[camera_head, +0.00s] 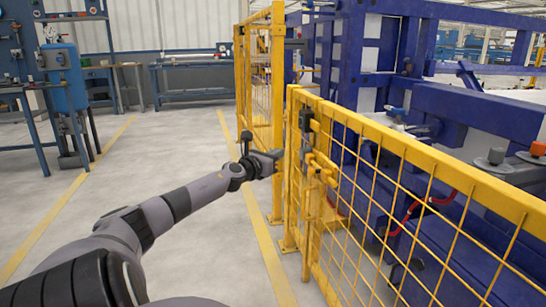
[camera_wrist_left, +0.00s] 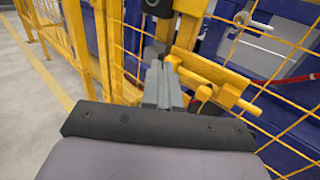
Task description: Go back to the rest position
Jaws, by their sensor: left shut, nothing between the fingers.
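My left arm (camera_head: 185,203) reaches forward from the lower left in the head view. My left gripper (camera_head: 279,155) is at its end, just left of the yellow fence's latch (camera_head: 319,172). In the left wrist view the grey fingers (camera_wrist_left: 160,70) are together with nothing between them. The yellow latch bar (camera_wrist_left: 215,80) and its handle lie just beyond and to the right of the fingertips. I cannot tell whether the fingertips touch the fence. My right gripper is in neither view.
A yellow mesh fence (camera_head: 410,145) runs along the right, with blue machinery (camera_head: 480,108) behind it. Another yellow fence section (camera_head: 262,70) stands farther back. A blue workbench (camera_head: 195,64) is at the back wall. The grey floor (camera_head: 165,145) to the left is clear.

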